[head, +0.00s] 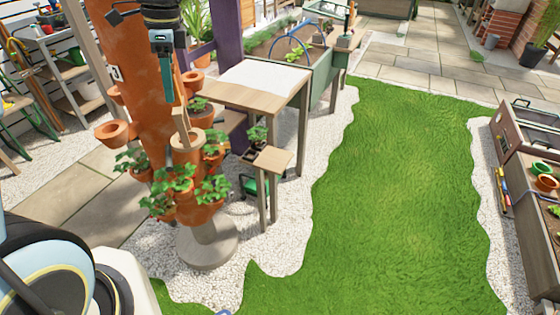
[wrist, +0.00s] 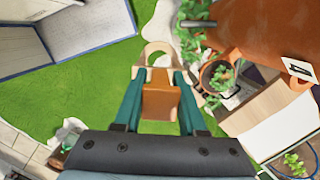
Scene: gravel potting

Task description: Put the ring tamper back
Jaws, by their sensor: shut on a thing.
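The ring tamper (head: 182,125) has a wooden handle and a pale ring at its lower end. My gripper (head: 170,98) is shut on the handle and holds the tamper in front of the tall terracotta planter tower (head: 139,70). In the wrist view, my gripper (wrist: 158,88) has its teal fingers on both sides of the brown handle of the tamper (wrist: 161,102), with the ring beyond the fingertips. I cannot tell whether the ring touches the tower's pots.
Leafy plants grow from the tower's pockets above a round grey base (head: 207,245). A small wooden stand (head: 273,160) and a wooden table with a white top (head: 262,80) stand to the right. The lawn (head: 390,210) is clear. A planter bench (head: 535,185) stands at the far right.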

